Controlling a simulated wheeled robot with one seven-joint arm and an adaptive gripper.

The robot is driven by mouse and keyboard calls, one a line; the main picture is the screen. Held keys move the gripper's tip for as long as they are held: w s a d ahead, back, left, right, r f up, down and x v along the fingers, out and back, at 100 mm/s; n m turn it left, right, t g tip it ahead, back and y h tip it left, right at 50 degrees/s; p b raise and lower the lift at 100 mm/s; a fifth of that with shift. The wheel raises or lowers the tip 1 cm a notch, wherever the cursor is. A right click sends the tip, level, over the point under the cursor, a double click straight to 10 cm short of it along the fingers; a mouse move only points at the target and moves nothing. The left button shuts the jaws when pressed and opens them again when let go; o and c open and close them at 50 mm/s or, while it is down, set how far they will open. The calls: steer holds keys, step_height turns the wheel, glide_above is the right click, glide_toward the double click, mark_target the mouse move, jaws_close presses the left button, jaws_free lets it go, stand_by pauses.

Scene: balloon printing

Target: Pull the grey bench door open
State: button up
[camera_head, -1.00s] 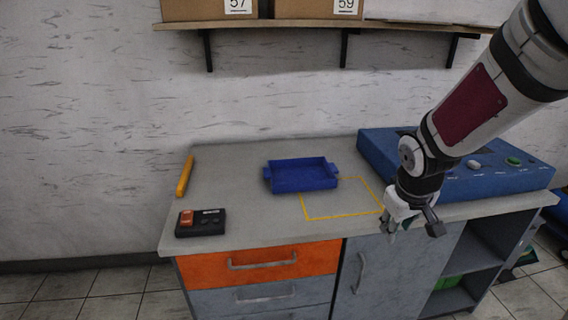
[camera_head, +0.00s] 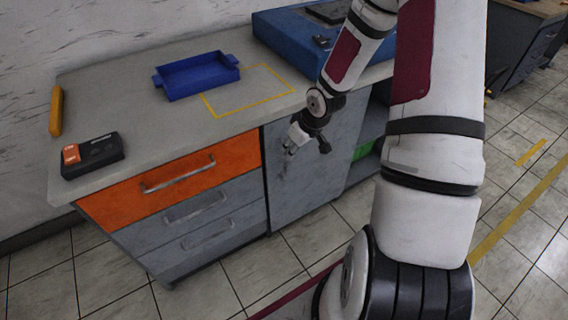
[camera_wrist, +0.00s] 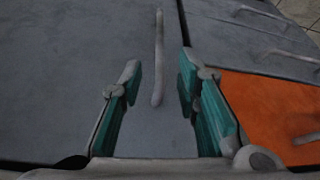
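The grey bench door (camera_head: 318,190) is on the right front of the bench, beside the drawers, and looks shut. In the wrist view, the door (camera_wrist: 80,75) fills the left and middle. Its vertical bar handle (camera_wrist: 158,50) shows between my two teal-padded fingers. My gripper (camera_wrist: 159,70) is open, its fingers either side of the handle in the picture. I cannot tell whether the fingertips reach around the bar or stop short of it. In the head view my gripper (camera_head: 290,151) is in front of the door's upper part and hides the handle.
An orange drawer (camera_head: 170,185) and grey drawers (camera_head: 205,225) are left of the door. On the benchtop (camera_head: 150,115) are a blue tray (camera_head: 197,78), a black box with an orange switch (camera_head: 92,157) and a blue machine (camera_head: 285,35). Open shelves are right of the door.

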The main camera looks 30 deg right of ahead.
steer(key=b, duration=0.3)
glide_above(285, 178)
steer(key=f, duration=0.9)
steer(key=shift+w+d+f, duration=0.15)
steer(key=shift+w+f, duration=0.15)
steer(key=shift+w, duration=0.05)
steer(key=shift+c, duration=0.6)
jaws_close()
